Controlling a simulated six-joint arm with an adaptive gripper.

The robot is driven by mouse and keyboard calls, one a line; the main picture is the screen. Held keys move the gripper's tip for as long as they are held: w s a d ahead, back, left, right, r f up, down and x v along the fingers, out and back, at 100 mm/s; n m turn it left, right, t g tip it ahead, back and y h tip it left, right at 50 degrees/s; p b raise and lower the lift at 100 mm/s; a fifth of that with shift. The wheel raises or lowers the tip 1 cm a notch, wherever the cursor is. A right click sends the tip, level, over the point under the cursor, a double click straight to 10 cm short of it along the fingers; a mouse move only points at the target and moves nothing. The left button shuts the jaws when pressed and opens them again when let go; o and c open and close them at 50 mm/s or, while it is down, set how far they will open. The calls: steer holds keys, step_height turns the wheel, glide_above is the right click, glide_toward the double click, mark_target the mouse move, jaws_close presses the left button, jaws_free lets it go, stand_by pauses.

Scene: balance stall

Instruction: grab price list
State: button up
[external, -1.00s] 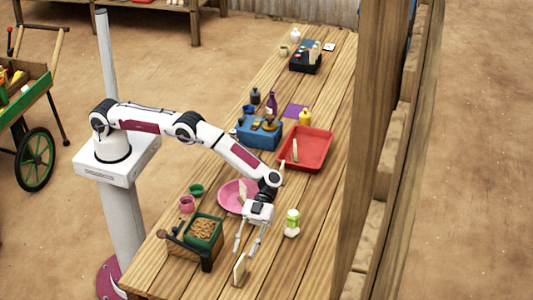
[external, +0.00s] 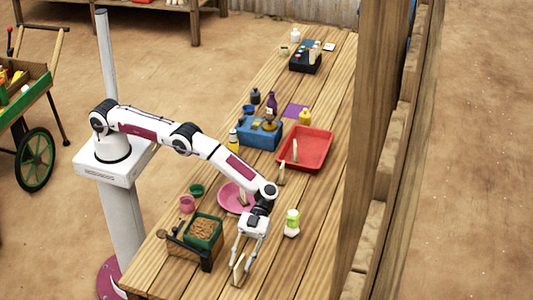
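A small upright tan card, which looks like the price list (external: 239,272), stands near the front end of the wooden table. My gripper (external: 241,265) reaches down to it with its two fingers apart. One finger is on the left of the card and the other on the right, near its upper part. The fingers look open, and whether either touches the card is too small to tell.
A green-lined wooden box (external: 203,231) stands left of my gripper, and a white-and-green bottle (external: 292,223) stands to its right. A pink plate (external: 229,196) lies behind, partly hidden by my arm. A red tray (external: 318,147) is farther back.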

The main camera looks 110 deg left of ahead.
stand_by(0.4)
jaws_close()
steer(key=shift+r, duration=0.15)
steer(key=shift+r, duration=4.85)
